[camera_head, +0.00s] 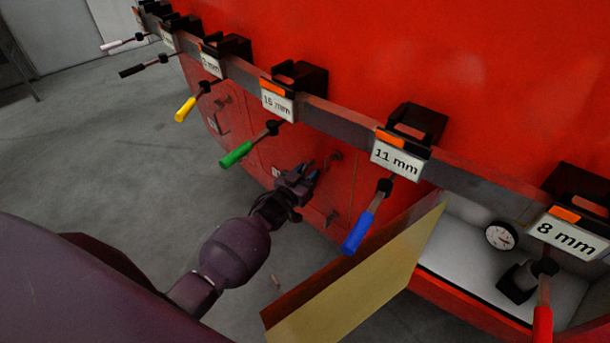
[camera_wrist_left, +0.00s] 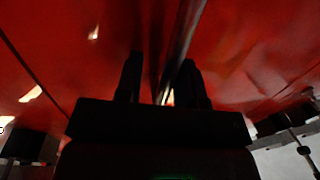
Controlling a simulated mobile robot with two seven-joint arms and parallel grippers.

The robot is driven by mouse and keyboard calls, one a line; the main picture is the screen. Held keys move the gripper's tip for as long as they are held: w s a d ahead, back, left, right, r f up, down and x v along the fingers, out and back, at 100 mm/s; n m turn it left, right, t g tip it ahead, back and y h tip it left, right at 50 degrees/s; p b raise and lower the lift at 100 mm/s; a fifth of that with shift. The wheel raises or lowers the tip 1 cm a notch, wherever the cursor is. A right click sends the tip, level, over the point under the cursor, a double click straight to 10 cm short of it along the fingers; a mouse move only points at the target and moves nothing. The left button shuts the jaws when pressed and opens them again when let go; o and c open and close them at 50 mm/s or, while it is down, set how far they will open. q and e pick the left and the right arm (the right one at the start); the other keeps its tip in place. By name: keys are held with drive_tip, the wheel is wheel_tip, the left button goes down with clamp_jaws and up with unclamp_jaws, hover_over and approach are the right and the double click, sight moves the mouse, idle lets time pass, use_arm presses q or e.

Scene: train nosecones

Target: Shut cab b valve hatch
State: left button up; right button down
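An open hatch door (camera_head: 365,285) with a dull yellow inner face stands out from the red train side at the lower right. Beside it is the open compartment (camera_head: 455,255), pale inside, with a round gauge (camera_head: 500,236) and a dark valve-like part (camera_head: 517,283). I cannot read a cab label on it. My left gripper (camera_head: 306,174) is in front of the red side, left of the open door and apart from it. In the left wrist view its fingers (camera_wrist_left: 163,85) are apart, with a grey bar (camera_wrist_left: 184,40) showing near them. My right gripper is not in view.
A grey rail (camera_head: 340,122) runs along the red side. It carries black holders with size labels and hanging tools, including green (camera_head: 237,154) and blue (camera_head: 357,233) handles. A red handle (camera_head: 542,325) hangs before the compartment. Grey floor (camera_head: 90,130) is clear at left.

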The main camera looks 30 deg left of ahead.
use_arm(q)
drive_tip(key=shift+s+a+f, duration=0.1)
drive_tip(key=shift+s, duration=0.15)
drive_tip(key=shift+s+f, duration=0.1)
drive_tip(key=shift+s, duration=0.2)
drive_tip(key=s+a, duration=0.1)
drive_tip(key=s, duration=0.9)
drive_tip(key=shift+a, duration=0.25)
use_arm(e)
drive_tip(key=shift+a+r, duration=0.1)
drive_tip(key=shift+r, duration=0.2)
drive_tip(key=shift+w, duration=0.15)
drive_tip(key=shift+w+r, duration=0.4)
